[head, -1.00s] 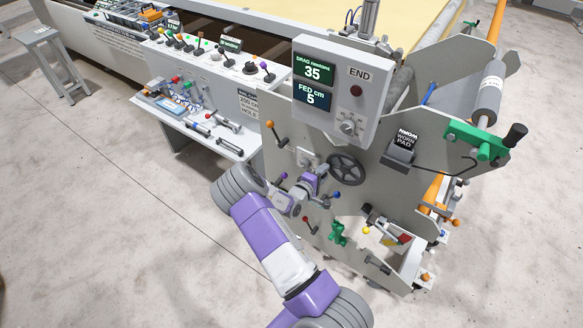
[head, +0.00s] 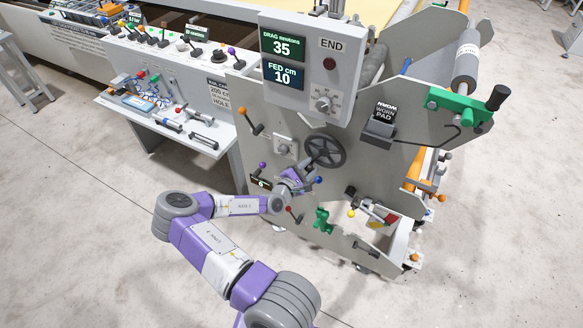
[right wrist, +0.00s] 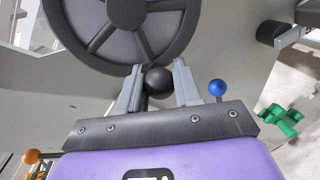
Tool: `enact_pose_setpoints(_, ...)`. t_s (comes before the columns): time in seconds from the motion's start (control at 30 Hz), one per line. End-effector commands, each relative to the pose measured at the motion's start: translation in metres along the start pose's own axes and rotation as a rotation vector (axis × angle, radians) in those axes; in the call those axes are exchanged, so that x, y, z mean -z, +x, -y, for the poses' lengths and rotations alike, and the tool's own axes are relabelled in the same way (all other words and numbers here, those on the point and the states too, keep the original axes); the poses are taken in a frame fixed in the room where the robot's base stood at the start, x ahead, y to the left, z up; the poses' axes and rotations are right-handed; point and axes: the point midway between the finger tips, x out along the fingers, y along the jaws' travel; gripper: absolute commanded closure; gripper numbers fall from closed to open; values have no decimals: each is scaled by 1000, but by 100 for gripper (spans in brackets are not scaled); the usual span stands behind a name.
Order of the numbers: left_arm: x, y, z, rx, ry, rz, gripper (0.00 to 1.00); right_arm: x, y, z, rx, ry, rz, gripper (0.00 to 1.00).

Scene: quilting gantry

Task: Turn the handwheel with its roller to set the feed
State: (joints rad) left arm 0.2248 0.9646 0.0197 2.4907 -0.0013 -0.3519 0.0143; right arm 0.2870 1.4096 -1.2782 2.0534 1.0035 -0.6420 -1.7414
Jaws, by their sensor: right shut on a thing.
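The dark handwheel (head: 325,152) is mounted on the grey end plate of the gantry. It fills the top left of the right wrist view (right wrist: 112,48). Its black ball knob (right wrist: 158,81) sits between the fingers of my right gripper (head: 309,176), which is shut on it at the wheel's lower rim. The fingers also show in the right wrist view (right wrist: 157,90). The display box (head: 311,62) above reads drag 35 newtons and fed 10 cm. A grey roller (head: 466,62) stands at the upper right above a green bracket. My left gripper is not in view.
Around the wheel are an orange-knobbed lever (head: 243,113), a blue-knobbed lever (right wrist: 217,88), a red-knobbed lever (head: 290,210) and a green fitting (head: 322,219). A shelf (head: 207,146) with tools stands left. The floor in front is clear.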

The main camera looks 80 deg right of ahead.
Motion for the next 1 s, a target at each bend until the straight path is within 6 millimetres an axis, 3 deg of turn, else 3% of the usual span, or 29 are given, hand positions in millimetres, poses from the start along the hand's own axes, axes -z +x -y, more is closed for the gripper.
enact_pose_setpoints(0.2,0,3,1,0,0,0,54,-9,6,10,14,-27,21,100)
enact_pose_setpoints(0.57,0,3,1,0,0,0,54,-10,6,10,14,-27,21,100)
enact_pose_setpoints(0.6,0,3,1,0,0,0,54,-10,6,10,14,-27,21,62)
enact_pose_setpoints(0.63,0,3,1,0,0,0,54,-10,6,10,14,-27,21,57)
enact_pose_setpoints(1.0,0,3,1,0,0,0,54,-7,0,9,12,-28,17,57)
